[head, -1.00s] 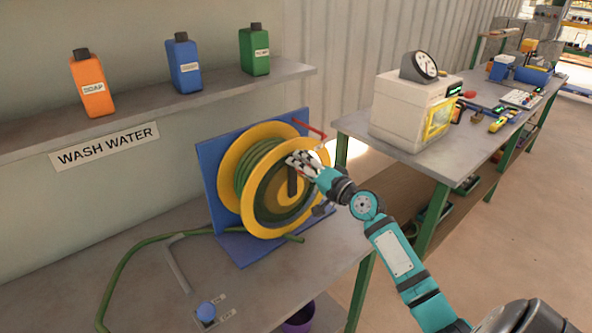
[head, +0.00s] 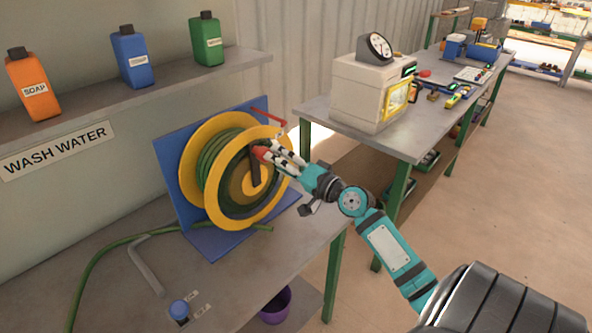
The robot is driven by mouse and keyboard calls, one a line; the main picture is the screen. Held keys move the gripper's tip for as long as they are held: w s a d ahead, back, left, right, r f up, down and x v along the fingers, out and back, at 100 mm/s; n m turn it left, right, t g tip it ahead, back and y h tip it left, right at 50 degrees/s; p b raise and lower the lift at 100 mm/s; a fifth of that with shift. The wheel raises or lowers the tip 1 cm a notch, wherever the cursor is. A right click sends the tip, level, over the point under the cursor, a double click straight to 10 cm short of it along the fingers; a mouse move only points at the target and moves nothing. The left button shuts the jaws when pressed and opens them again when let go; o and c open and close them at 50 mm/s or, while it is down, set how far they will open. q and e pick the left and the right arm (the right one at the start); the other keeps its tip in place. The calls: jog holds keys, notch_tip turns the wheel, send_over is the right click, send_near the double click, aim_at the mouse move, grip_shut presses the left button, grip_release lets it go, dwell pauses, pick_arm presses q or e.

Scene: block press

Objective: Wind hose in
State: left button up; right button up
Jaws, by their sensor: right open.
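The hose reel (head: 212,223) is a yellow drum with green hose (head: 212,160) wound on it, standing on a blue plate (head: 171,170). A dark crank arm (head: 254,172) lies across its front face, with a red knob (head: 262,152) at its upper end. The hose's loose run (head: 98,262) curves left over the bench. My right gripper (head: 272,153) is open at the reel's front, its fingertips at the red knob. I cannot tell whether they touch it or reach around it. My left gripper is not in view.
A red lever (head: 268,116) sticks out at the reel's top right. A grey bent pipe (head: 146,266) and blue knob (head: 180,309) are on the bench (head: 237,285). A shelf (head: 130,101) with bottles is above. A second bench (head: 318,112) with a white machine (head: 362,92) stands right.

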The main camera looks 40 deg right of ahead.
jog(key=s, duration=0.6)
jog(key=shift+d, duration=0.35)
jog(key=shift+f, duration=0.1)
